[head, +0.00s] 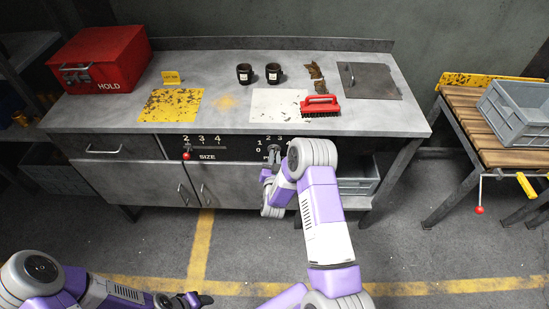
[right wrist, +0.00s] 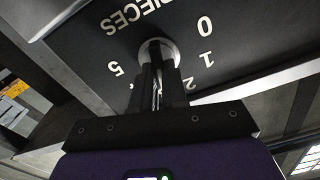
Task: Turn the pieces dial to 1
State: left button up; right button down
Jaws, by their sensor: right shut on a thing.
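The pieces dial (right wrist: 158,46) sits on a dark panel in the front of the bench. In the right wrist view, a pale round collar shows around its base, with the digits 0, 1, 2 and 5 and the word PIECES around it. My right gripper (right wrist: 160,84) is shut on the dial's knob. The fingers hide most of the knob, and I cannot tell which digit it points to. In the head view my right gripper (head: 272,166) is at the panel, partly hidden by my arm. My left gripper (head: 200,300) is low at the bottom edge, away from the bench.
Left of the dial is the size scale with a red-knobbed lever (head: 186,156). The bench top (head: 225,125) holds a red HOLD box (head: 104,60), two dark cups (head: 259,73) and a red brush (head: 320,105). A slatted table with a grey crate (head: 515,110) stands at right.

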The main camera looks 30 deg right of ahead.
jog(key=shift+w+a+f+n+b, duration=0.1)
jog(key=shift+n+b, duration=0.25)
jog(key=shift+n, duration=2.1)
jog(key=shift+a+f+n+b, duration=0.1)
jog(key=shift+n+b, duration=0.2)
jog(key=shift+n, duration=2.2)
jog(key=shift+w+a+n+b, duration=0.1)
jog(key=shift+n+b, duration=0.25)
jog(key=shift+n, duration=2.1)
jog(key=c, duration=1.2)
grip_release()
jog(key=shift+o, duration=0.2)
jog(key=p+v, duration=0.1)
jog(key=v, duration=0.6)
jog(key=shift+s+a, duration=0.15)
jog(key=shift+s, duration=0.15)
